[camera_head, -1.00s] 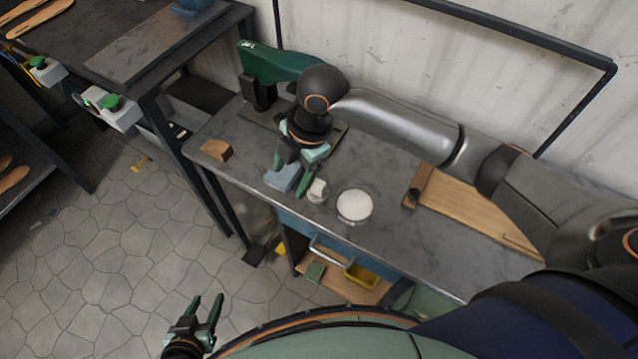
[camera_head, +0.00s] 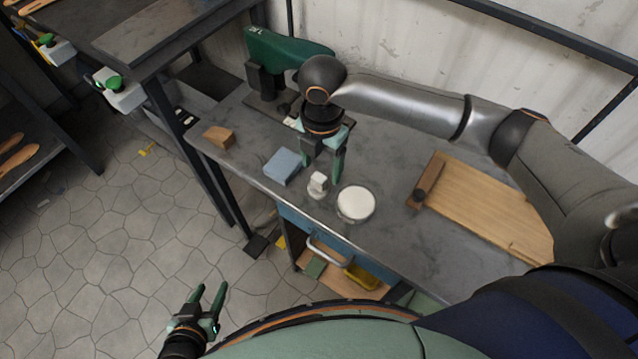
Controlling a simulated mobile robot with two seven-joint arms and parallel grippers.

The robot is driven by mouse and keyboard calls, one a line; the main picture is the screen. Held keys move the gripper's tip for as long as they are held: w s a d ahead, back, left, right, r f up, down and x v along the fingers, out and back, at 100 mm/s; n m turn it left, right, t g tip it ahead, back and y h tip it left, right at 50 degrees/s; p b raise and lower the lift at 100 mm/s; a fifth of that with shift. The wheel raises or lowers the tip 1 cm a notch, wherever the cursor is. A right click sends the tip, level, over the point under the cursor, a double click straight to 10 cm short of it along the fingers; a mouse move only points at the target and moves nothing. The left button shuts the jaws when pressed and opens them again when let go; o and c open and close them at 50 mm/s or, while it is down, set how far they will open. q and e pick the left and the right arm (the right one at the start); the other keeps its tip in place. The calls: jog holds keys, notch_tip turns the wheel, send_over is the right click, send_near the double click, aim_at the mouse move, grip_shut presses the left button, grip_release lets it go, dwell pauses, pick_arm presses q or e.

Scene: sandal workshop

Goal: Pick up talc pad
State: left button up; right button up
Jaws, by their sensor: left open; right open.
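The talc pad appears to be the small white piece with a block-like top (camera_head: 318,183), standing on the grey bench near its front edge. A round dish of white powder (camera_head: 356,204) stands just right of it. My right gripper (camera_head: 322,172) is open and points down, with its green fingers just behind and above the white piece. One finger appears on each side of it in the picture; I cannot tell the exact height or whether they touch. My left gripper (camera_head: 209,297) is open and empty, low over the floor, away from the bench.
A blue block (camera_head: 283,166) lies left of the white piece, and a brown block (camera_head: 218,137) sits near the bench's left end. A wooden board (camera_head: 485,208) lies to the right. A green machine (camera_head: 275,58) stands behind. A drawer handle (camera_head: 330,252) juts out below the front edge.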

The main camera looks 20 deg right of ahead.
aim_at(319, 177)
jog(key=f, duration=0.4)
jog(key=shift+a+f+b, duration=0.2)
jog(key=shift+f+b, duration=0.1)
jog(key=shift+f, duration=0.1)
grip_shut()
